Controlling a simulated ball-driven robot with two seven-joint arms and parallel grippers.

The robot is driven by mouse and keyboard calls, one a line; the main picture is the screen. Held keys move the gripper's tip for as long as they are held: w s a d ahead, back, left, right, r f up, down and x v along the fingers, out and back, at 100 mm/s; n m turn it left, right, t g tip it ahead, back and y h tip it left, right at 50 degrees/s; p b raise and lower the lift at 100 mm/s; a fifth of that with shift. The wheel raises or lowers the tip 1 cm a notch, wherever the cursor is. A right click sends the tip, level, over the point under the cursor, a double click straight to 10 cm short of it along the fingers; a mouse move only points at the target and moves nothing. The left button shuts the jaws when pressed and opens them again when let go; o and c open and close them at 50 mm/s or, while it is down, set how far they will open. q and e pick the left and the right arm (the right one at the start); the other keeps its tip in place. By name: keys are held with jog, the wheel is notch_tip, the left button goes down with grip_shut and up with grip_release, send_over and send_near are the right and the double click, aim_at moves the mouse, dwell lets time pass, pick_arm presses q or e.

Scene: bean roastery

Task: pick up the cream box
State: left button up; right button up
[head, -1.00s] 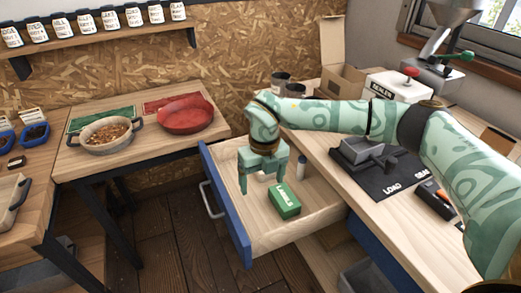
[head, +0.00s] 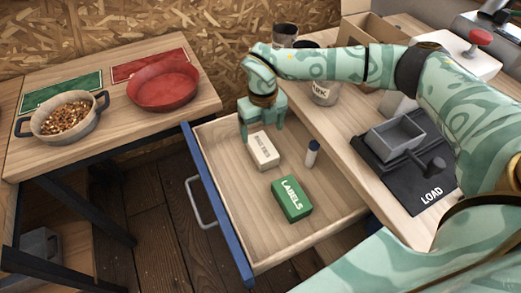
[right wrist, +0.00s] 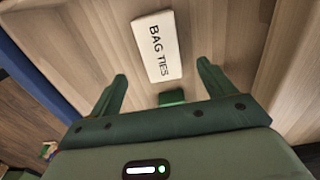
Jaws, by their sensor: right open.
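The cream box (head: 263,150) lies in the open drawer (head: 232,205), near its back left. In the right wrist view the cream box (right wrist: 157,46) shows the words BAG TIES and lies ahead of the fingertips, in line with the gap between them. My right gripper (head: 262,132) is open and empty, above the drawer by the far end of the box. It also shows in the right wrist view (right wrist: 161,82), its two fingers spread wider than the box. I cannot tell the exact height between fingers and box. My left gripper is not in view.
The blue drawer front (head: 216,200) stands at left. The drawer's front floor is clear.

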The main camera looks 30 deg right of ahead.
aim_at(262, 146)
notch_tip(262, 146, down, 3)
jog(key=shift+f+b, duration=0.15)
jog(key=shift+b, duration=0.2)
jog(key=shift+f, duration=0.35)
notch_tip(262, 146, down, 5)
jog(key=b, duration=0.3)
jog(key=shift+w, duration=0.1)
jog(key=shift+r, duration=0.1)
jog(key=shift+c, duration=1)
jog(key=c, duration=0.9)
